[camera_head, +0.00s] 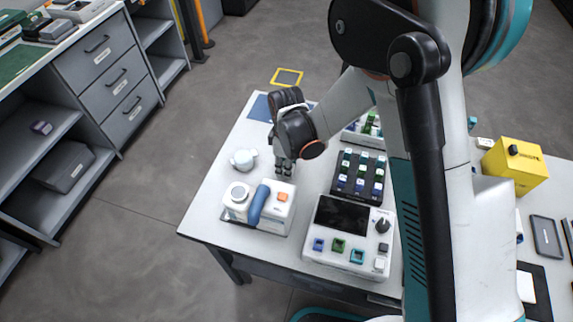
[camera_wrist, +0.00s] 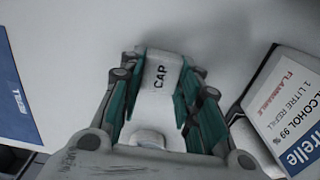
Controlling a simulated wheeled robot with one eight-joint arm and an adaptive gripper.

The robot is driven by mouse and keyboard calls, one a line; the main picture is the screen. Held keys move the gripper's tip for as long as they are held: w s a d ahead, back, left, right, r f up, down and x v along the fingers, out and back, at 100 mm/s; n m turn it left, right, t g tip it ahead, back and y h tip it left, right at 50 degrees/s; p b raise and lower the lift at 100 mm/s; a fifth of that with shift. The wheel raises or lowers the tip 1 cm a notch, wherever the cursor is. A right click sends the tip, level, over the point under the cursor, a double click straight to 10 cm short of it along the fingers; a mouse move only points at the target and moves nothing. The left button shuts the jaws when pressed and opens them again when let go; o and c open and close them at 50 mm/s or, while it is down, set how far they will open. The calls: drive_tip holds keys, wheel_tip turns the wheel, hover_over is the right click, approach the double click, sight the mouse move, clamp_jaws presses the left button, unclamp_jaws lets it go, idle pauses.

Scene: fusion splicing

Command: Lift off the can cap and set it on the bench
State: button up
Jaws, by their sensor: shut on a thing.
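My gripper (camera_wrist: 155,95) is shut on a white piece lettered CAP (camera_wrist: 161,76), held between its teal fingers in the wrist view. In the head view my gripper (camera_head: 284,169) points down over the bench (camera_head: 219,190), behind a white device with a blue handle; the cap cannot be made out there. A box-like white container labelled alcohol, flammable (camera_wrist: 290,105) stands at the right edge of the wrist view, apart from the cap. Pale bench surface shows around the cap. Whether the cap touches the bench, I cannot tell.
The white device with the blue handle (camera_head: 236,211) is just in front of my gripper. A white round object (camera_head: 243,159) is to its left. A black rack (camera_head: 345,188) and a console with a dark screen (camera_head: 340,220) are to the right. A blue mat (camera_head: 261,109) lies behind.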

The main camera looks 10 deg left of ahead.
idle(0.3)
drive_tip(key=o, duration=1.1)
drive_tip(key=shift+c, duration=0.2)
drive_tip(key=shift+r+p, duration=1.55)
drive_tip(key=shift+r, duration=1.5)
